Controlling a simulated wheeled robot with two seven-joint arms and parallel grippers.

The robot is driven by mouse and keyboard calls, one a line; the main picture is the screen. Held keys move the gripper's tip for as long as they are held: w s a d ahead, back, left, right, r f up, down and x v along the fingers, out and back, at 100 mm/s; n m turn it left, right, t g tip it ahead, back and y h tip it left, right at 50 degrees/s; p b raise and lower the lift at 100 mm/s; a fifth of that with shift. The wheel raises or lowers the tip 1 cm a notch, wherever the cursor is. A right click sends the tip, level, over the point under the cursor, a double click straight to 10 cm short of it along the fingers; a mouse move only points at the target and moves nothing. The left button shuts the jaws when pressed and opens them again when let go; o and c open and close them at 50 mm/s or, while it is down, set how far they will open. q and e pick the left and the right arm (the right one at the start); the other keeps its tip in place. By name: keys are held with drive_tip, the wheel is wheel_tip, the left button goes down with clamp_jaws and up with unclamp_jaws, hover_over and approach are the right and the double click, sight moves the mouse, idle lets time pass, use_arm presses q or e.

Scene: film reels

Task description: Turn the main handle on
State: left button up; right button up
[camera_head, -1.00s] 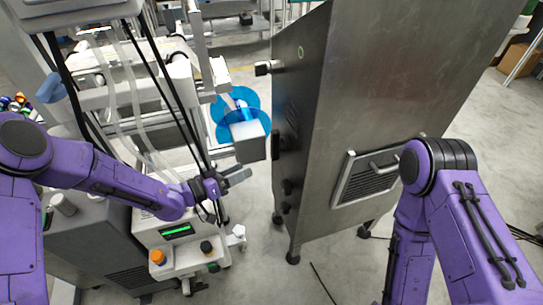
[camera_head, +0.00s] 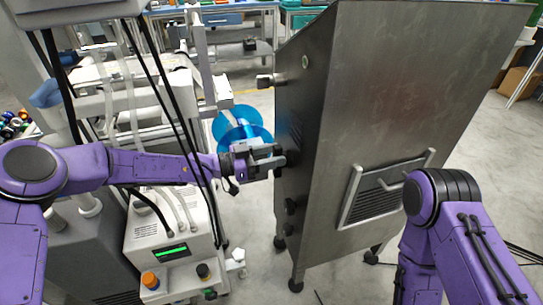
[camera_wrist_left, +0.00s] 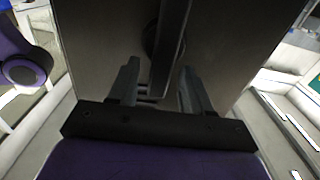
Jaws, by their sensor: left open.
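A tall grey metal cabinet (camera_head: 390,110) stands right of centre in the head view. In the left wrist view its panel (camera_wrist_left: 110,40) fills the middle, with a dark bar-like handle (camera_wrist_left: 172,45) on a round base. I take this bar for the main handle; in the head view it is hard to make out on the narrow left face. My left gripper (camera_head: 280,158) is at that face, open. In the wrist view its two fingers (camera_wrist_left: 160,92) stand apart, with the bar's lower end between them; contact cannot be told. My right gripper is out of view.
Dark knobs (camera_head: 291,204) sit lower on the same face, and a short fitting (camera_head: 265,81) juts out higher up. A machine with a green display (camera_head: 171,252) stands at left. Blue reels (camera_head: 238,122) are behind my left gripper. Floor between machine and cabinet is clear.

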use_arm(q)
clamp_jaws()
drive_tip(key=shift+f, duration=0.1)
idle(0.3)
drive_tip(key=shift+w+a+f+n+p, duration=0.1)
drive_tip(key=shift+w+f+n+p, duration=0.65)
drive_tip(key=shift+n, duration=2.25)
drive_tip(key=shift+a+f+n+p, duration=0.1)
drive_tip(key=shift+f+n+p, duration=0.3)
drive_tip(key=shift+n+p, duration=1.75)
drive_tip(key=shift+w+a+f+n+p, duration=0.15)
drive_tip(key=shift+w+f+n, duration=0.35)
drive_tip(key=shift+n, duration=3.35)
drive_tip(key=shift+s+f, duration=0.1)
unclamp_jaws()
drive_tip(key=shift+r, duration=0.3)
